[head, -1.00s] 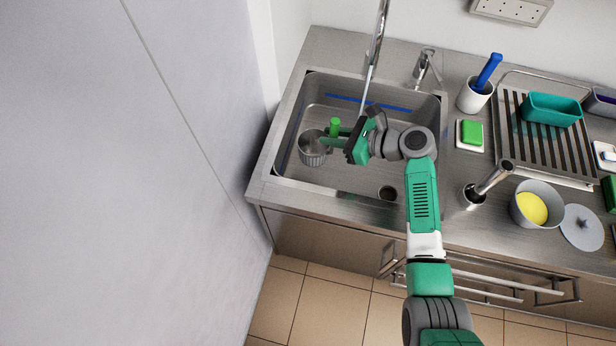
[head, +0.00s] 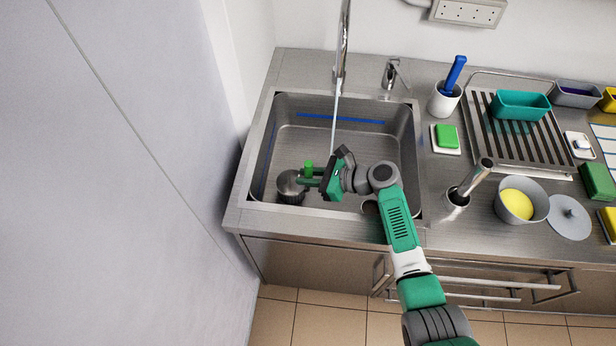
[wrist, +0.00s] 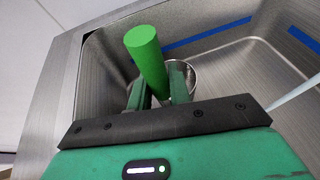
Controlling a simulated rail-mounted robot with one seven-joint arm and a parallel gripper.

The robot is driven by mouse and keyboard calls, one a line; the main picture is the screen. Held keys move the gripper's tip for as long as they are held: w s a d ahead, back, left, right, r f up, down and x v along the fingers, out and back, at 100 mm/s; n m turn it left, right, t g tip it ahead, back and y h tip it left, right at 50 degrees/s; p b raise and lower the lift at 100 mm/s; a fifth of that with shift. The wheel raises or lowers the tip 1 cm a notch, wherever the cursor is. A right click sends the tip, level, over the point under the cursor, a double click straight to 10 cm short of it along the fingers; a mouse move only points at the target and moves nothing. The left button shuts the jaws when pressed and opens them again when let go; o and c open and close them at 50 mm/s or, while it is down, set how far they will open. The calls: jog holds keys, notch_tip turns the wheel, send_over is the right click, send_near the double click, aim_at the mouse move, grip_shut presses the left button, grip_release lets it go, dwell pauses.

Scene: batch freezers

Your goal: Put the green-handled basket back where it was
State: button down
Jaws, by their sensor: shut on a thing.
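The basket (head: 290,190) is a small grey metal cup with a green handle (head: 308,169) standing up from it. It is inside the sink (head: 300,145), at the sink's front left. My gripper (head: 310,178) is shut on the green handle. In the wrist view the green handle (wrist: 146,58) rises between the two fingers (wrist: 160,88), and the basket's round rim (wrist: 190,72) shows behind them. Most of the basket is hidden there by the fingers. I cannot tell whether the basket touches the sink floor.
A stream of water runs from the tap (head: 343,45) into the sink, behind and right of my gripper. A metal tube (head: 470,182), a grey bowl with yellow contents (head: 517,206) and a lid (head: 569,218) stand right. A ribbed rack (head: 500,135) holds a teal tub (head: 521,104). A tall grey wall (head: 130,180) is left.

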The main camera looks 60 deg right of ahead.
jog(key=c, duration=1.3)
grip_release()
jog(key=shift+s+r, duration=0.2)
jog(key=shift+r, duration=0.05)
jog(key=p+v, duration=0.3)
jog(key=v, duration=0.8)
jog(key=shift+s, duration=0.25)
jog(key=shift+d+r, duration=0.1)
